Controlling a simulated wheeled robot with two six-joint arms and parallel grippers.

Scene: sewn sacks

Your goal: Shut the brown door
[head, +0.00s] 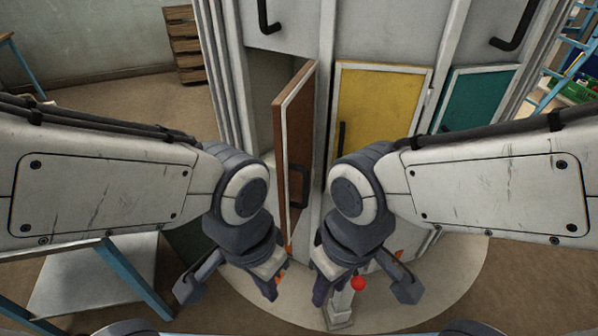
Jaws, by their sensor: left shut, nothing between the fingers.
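The brown door (297,125) stands open on the pale cabinet, swung out towards me. Its hinge side seems to be on the right, beside the yellow door. Its dark handle (299,184) is on the face turned to the right. The open compartment (268,85) shows behind it on the left. My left gripper (270,288) is shut and empty, low in front of the door and a little left of its free edge. My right gripper (320,292) is low, to the right of the door. Its fingers point down and are too unclear to tell their opening.
A yellow door (380,105) and a green door (475,98) are shut to the right. A red ball-topped knob (358,284) is beside my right gripper. A blue-legged table (95,275) stands at the lower left. A wooden pallet (188,45) leans by the back wall.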

